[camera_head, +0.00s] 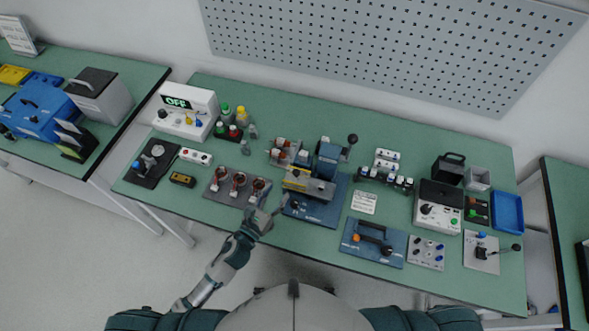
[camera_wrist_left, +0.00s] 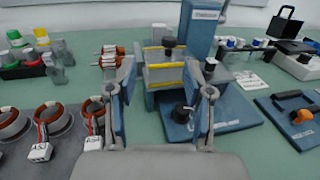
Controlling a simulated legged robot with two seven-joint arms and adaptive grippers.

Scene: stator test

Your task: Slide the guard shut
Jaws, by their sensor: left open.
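A grey guard with yellow edge stripes (camera_head: 308,184) sits at the front of the blue test machine (camera_head: 328,158). In the left wrist view the guard (camera_wrist_left: 165,76) is ahead, in front of the machine's blue column (camera_wrist_left: 199,30). My left gripper (camera_head: 266,213) is open and empty, just in front and to the left of the guard. In the left wrist view its two fingers (camera_wrist_left: 162,92) stand apart, with the guard seen between them; I cannot tell whether they touch it. My right gripper is out of view.
A grey tray with several copper-wound stators (camera_head: 237,186) lies left of the machine. A blue panel with a black handle (camera_head: 373,242) lies to the right. A white box reading OFF (camera_head: 186,110) stands at the back left. Bare green table (camera_head: 300,95) lies behind the machine.

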